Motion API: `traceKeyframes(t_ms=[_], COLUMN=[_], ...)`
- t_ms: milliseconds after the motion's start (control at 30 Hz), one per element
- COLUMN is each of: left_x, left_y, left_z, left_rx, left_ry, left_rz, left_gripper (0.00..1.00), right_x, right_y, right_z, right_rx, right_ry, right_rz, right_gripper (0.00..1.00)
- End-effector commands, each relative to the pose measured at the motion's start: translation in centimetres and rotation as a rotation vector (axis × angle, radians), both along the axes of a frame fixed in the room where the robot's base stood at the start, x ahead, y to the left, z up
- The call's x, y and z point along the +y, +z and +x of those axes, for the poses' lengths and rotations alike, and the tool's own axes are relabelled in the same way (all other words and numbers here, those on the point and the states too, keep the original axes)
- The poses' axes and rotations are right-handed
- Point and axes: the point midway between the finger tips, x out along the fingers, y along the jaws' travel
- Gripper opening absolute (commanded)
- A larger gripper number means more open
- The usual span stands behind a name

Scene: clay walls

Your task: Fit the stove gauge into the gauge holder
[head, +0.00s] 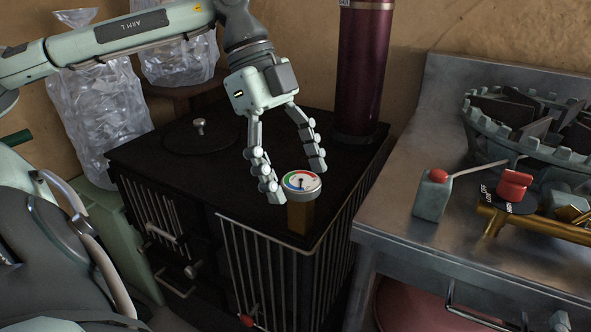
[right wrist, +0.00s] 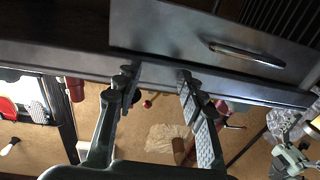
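The stove gauge (head: 301,183) is a round silver dial with a white face and a coloured arc. It shows at the top of a brown upright block, which looks like the gauge holder (head: 300,217), near the front right corner of the black stove. Whether the gauge is fully seated cannot be told. My left gripper (head: 293,178) points down over the stove, its fingers spread. One fingertip is at the gauge's left and the other behind its right; contact is unclear. My right gripper (right wrist: 160,90) is open and empty in the right wrist view, away from the gauge.
The black stove (head: 180,165) has a round lid with a knob. A dark red cylinder (head: 364,70) stands at its back right. A metal counter (head: 395,215) with a burner ring and red-knobbed valve is at right. Crumpled clear bags (head: 105,120) are at left.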

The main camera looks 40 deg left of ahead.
Motion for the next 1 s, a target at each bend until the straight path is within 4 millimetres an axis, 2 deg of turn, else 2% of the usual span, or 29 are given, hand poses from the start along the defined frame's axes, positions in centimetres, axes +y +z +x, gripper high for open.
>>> traceKeyframes(t_ms=[233,333,800,1000], left_x=[0.1,0.5,4.5,5.3], left_y=[0.1,0.8,9.0,10.6], left_z=[0.0,0.0,-0.3,-0.4], left_rx=[-0.001,-0.002,-0.002,0.000], left_ry=[0.000,0.002,0.003,0.001], left_rz=[0.001,0.002,0.002,0.001], left_gripper=[0.73,0.73,0.73,0.73], right_x=[0.0,0.0,0.0,0.0], right_y=[0.0,0.0,0.0,0.0], right_z=[0.0,0.0,0.0,0.0], right_rx=[0.000,0.001,0.001,0.001], right_ry=[0.000,0.000,0.000,0.000], right_rz=[0.000,0.000,0.000,0.000], right_gripper=[0.40,0.40,0.40,0.40])
